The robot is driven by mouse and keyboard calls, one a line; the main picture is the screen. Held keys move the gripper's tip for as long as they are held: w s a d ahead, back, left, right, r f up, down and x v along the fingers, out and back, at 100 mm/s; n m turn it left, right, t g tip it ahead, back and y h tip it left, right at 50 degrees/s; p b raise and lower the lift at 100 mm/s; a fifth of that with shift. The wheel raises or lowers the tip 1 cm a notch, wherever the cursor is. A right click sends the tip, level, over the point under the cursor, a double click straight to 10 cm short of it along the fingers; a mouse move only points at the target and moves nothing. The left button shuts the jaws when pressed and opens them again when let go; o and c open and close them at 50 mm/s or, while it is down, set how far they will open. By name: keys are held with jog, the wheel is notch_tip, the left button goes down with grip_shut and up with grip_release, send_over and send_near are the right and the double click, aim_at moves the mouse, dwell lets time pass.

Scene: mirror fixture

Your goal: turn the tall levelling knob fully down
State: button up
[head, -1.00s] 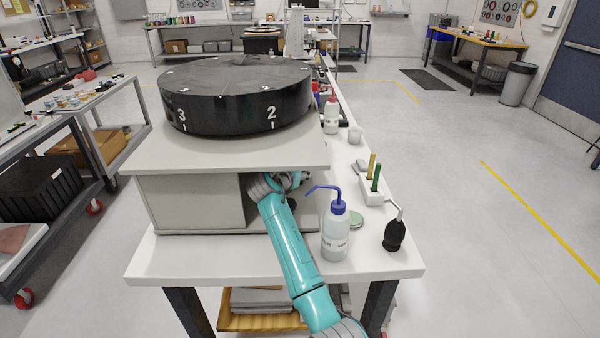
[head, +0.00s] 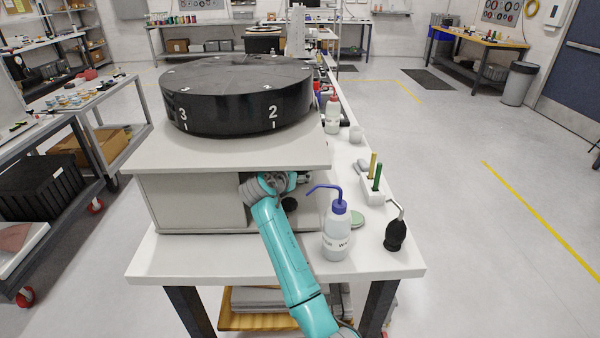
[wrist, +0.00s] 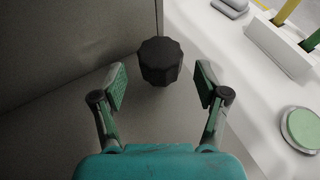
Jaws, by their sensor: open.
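A black faceted knob (wrist: 160,61) stands ahead of my gripper in the wrist view, in the recess under the fixture. My gripper (wrist: 160,86) is open, with one green-padded finger to the left of the knob and one to the right. The knob lies a little beyond the fingertips, roughly centred between them, and I see no contact. In the head view a dark round thing (head: 290,204), likely the knob, shows beside my arm's end under the overhanging plate. The gripper fingers are hidden there. The black round fixture (head: 240,108), marked 3 and 2, rests on the plate above.
A grey panel (wrist: 65,45) stands close on the left of my gripper. A wash bottle (head: 337,235), a black blower (head: 396,235), a white holder (head: 372,194) with yellow and green sticks, and a green-lidded tin (wrist: 303,128) stand to the right.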

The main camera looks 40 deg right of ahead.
jog(key=s+a, duration=0.2)
jog(key=a, duration=0.2)
jog(key=s+a, duration=0.2)
jog(key=a, duration=0.1)
jog(key=s+a, duration=0.2)
jog(key=a, duration=0.2)
jog(key=shift+s+a+r, duration=0.2)
jog(key=shift+a+r, duration=0.05)
jog(key=shift+a, duration=0.05)
